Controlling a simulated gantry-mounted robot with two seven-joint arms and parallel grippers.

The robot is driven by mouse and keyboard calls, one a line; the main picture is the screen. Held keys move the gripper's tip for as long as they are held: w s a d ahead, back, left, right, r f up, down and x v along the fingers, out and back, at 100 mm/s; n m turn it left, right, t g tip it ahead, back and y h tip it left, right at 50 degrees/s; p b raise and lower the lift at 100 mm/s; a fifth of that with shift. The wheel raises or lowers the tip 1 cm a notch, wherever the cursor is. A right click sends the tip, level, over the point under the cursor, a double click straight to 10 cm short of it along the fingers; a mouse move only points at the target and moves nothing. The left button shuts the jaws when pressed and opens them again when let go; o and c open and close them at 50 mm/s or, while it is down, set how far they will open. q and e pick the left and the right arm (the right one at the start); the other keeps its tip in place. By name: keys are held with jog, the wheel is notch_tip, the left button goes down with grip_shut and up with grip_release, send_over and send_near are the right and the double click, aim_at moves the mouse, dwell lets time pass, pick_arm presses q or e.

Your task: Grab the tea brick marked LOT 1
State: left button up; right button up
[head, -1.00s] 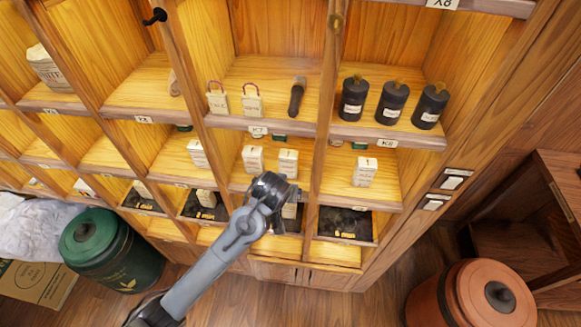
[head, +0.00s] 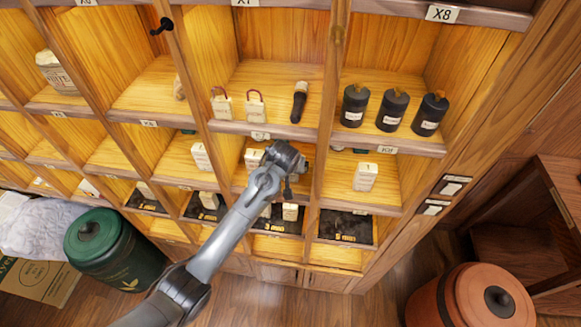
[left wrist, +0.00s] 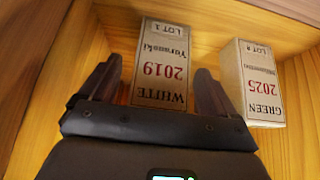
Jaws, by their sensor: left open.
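The tea brick marked LOT 1 (left wrist: 160,70) is a pale upright box reading WHITE, 2019, Yunnan, upside down in the left wrist view. My left gripper (left wrist: 157,88) is open, with one dark finger on each side of this brick; gaps show and it is not clamped. A second brick (left wrist: 257,85) reading GREEN 2025 stands to the right, outside the fingers. In the head view, my left gripper (head: 296,167) is inside the middle compartment and hides the LOT 1 brick. The GREEN brick (head: 255,157) shows left of it. My right gripper is not in view.
The wooden shelf (head: 230,168) has narrow compartments with upright dividers close by. A wooden wall (left wrist: 65,70) is left of the gripper in the wrist view. Black canisters (head: 391,109) stand above right. A dark tray (head: 345,226) lies below right. Another brick (head: 365,176) stands right.

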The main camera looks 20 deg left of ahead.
pick_arm(q)
jog(key=shift+w+a+f, duration=0.1)
jog(key=shift+w+f, duration=0.3)
jog(key=shift+f, duration=0.15)
jog(key=c, duration=1.2)
jog(key=shift+o, duration=0.2)
